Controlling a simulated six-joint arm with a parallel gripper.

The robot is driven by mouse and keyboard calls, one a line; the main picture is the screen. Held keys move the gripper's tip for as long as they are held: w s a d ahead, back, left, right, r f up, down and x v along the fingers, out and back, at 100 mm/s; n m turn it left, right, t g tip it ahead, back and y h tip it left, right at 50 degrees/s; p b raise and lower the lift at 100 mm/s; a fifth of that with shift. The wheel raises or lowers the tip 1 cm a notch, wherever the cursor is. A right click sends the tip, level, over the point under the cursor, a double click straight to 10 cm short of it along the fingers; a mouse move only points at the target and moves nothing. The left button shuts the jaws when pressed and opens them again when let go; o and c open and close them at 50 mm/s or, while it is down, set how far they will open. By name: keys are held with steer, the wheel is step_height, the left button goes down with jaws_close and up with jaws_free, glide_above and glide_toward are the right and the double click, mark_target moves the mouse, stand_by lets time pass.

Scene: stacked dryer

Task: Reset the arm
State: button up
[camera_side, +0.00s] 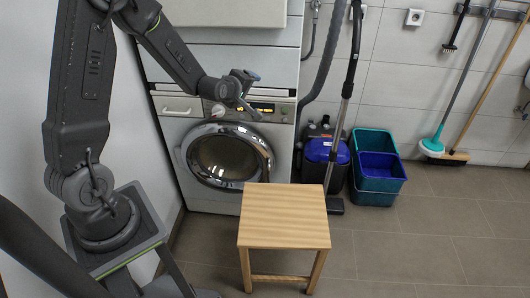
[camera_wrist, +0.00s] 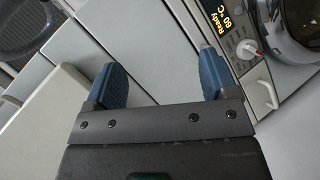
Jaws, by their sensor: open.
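My gripper (camera_side: 250,94) is in front of the upper part of the dryer (camera_side: 190,137), near its control panel in the side view. In the wrist view my gripper (camera_wrist: 162,80) shows two blue fingertips spread wide apart with nothing between them. The dryer's round door (camera_side: 222,157) looks closed in the side view.
A wooden stool (camera_side: 284,215) stands in front of the dryer. A blue vacuum cleaner (camera_side: 326,150), teal and blue buckets (camera_side: 375,170) and a broom (camera_side: 447,157) stand along the back wall. A light cabinet (camera_side: 225,12) is above. The floor at right is clear.

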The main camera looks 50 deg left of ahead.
steer(key=s+d+r+m+g+h, duration=0.35)
steer(key=s+d+r+m, duration=0.7)
steer(key=d, duration=0.35)
steer(key=s+d+r+m+g+h, duration=0.1)
steer(key=s+d+m, duration=0.2)
steer(key=s, duration=0.5)
steer(key=s+d+r+m+g+h, duration=0.1)
steer(key=s+d+r+m, duration=0.1)
steer(key=s+m, duration=0.3)
steer(key=s+d, duration=0.1)
steer(key=s, duration=0.2)
steer(key=shift+s+d, duration=0.3)
steer(key=shift+d, duration=0.05)
steer(key=shift+c, duration=0.2)
